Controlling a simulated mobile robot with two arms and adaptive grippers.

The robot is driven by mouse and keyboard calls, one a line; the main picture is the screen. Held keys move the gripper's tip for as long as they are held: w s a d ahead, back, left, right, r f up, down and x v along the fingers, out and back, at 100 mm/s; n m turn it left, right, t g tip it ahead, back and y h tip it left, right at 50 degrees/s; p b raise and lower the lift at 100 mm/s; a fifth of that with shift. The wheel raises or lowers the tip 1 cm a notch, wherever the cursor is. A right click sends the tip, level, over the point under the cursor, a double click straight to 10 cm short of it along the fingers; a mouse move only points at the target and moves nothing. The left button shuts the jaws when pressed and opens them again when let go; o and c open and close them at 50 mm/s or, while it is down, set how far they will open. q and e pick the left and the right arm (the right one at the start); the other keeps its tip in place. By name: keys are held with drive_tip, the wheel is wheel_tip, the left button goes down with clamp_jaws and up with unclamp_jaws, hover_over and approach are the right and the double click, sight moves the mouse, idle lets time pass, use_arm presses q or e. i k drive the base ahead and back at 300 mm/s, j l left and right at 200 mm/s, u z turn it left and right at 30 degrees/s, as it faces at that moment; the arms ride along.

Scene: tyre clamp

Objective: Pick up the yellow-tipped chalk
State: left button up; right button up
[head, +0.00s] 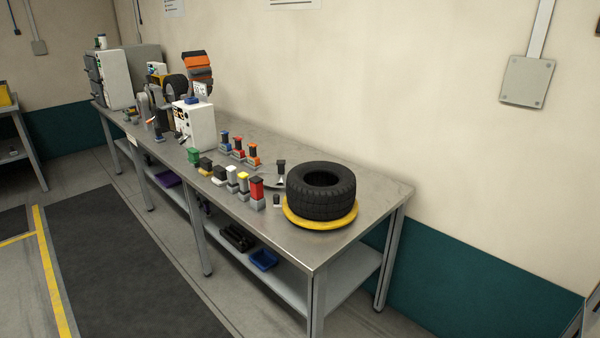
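Neither of my grippers is in the head view.
A black tyre (320,192) lies on a yellow round plate (293,216) at the bench's right end. Behind the row stand blue, red and orange-topped pieces (238,147). A white box (197,125) and machines stand farther left. Floor in front is clear.

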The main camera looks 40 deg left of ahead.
sight(242, 176)
drive_tip(key=j+z, duration=0.15)
drive_tip(key=j, duration=0.35)
drive_tip(key=j+z, duration=0.15)
drive_tip(key=j, duration=0.4)
drive_tip(key=j+z, duration=0.15)
drive_tip(key=j, duration=0.35)
drive_tip(key=k+j+z, duration=0.15)
drive_tip(key=j, duration=0.35)
drive_tip(key=k+j+z, duration=0.15)
drive_tip(key=j, duration=0.35)
drive_tip(key=i, duration=0.05)
